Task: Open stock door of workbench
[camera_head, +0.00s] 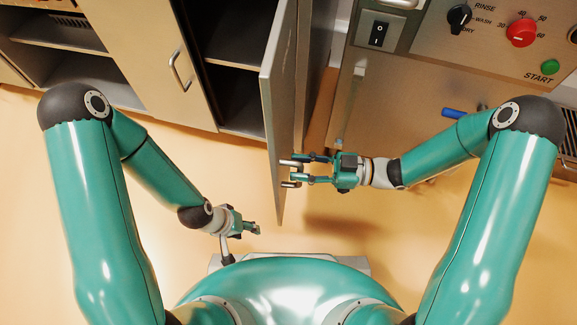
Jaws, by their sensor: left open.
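The workbench's stock door (280,95) is a beige panel with a grey edge. It stands swung out from the cabinet, and the dark shelved compartment (233,55) to its left shows. A metal handle (291,184) is on the door's right face, near its lower end. My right gripper (303,170) is at this handle, its fingers pointing left at the door. Whether they are shut on the handle is not clear. My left gripper (254,228) is open and empty, low over the floor, left of the door and apart from it.
A closed beige door with a handle (181,70) is left of the open compartment. Open shelves (60,45) are further left. A machine panel with a red knob (522,32) and a switch (379,34) is at the right. The orange floor (180,165) is clear left of the door.

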